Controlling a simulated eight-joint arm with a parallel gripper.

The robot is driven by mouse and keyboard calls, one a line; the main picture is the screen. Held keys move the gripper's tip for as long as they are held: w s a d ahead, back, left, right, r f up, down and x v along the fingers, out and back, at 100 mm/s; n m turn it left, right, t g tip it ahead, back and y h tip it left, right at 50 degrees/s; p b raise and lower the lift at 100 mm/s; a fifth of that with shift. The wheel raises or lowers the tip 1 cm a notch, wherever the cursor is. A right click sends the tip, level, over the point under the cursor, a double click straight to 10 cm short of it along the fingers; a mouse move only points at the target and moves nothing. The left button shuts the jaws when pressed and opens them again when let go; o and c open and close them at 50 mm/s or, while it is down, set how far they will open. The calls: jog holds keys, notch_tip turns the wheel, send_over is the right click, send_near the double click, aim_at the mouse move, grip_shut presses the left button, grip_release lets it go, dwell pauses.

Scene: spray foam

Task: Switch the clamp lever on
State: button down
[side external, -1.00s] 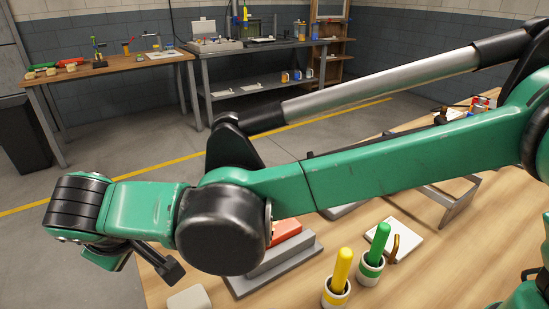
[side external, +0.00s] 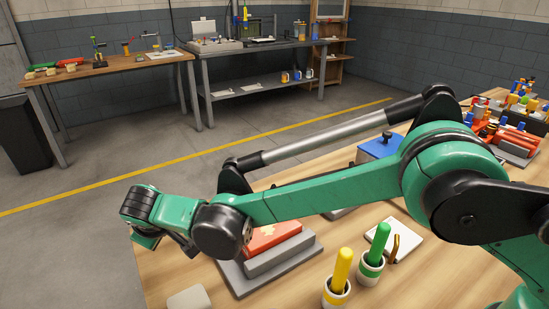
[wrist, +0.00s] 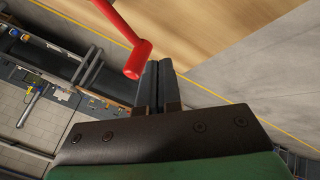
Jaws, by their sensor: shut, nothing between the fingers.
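A red lever with a rounded, hollow-looking end (wrist: 138,62) shows in the wrist view, slanting down from the top left. It looks like the clamp lever, though the rest of the clamp is out of that view. My gripper (wrist: 158,66) is shut and empty, with its dark fingers pressed together. Its fingertips appear just right of the lever's end; I cannot tell whether they touch it. In the side view my wrist is at the left, over the table's edge, and the fingers cannot be made out clearly. I cannot pick out the lever there.
A red block (side external: 272,238) and a grey bar (side external: 280,254) lie on a grey plate below my arm. Yellow (side external: 341,272) and green (side external: 377,245) handles stand in cups to the right. A blue-topped box (side external: 380,146) is behind my arm. The table's front left is mostly clear.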

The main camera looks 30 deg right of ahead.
jog(key=shift+w+d, duration=0.2)
jog(key=shift+w+d+m+h, duration=0.1)
jog(key=shift+w+m+h, duration=0.3)
jog(key=shift+m, duration=0.2)
jog(key=shift+w, duration=0.1)
jog(key=shift+w+d, duration=0.4)
jog(key=shift+w, duration=0.25)
jog(key=shift+w+d, duration=0.35)
jog(key=shift+w, duration=0.25)
jog(key=shift+w+d, duration=0.7)
jog(key=shift+d, duration=0.2)
jog(key=shift+s+a, duration=0.1)
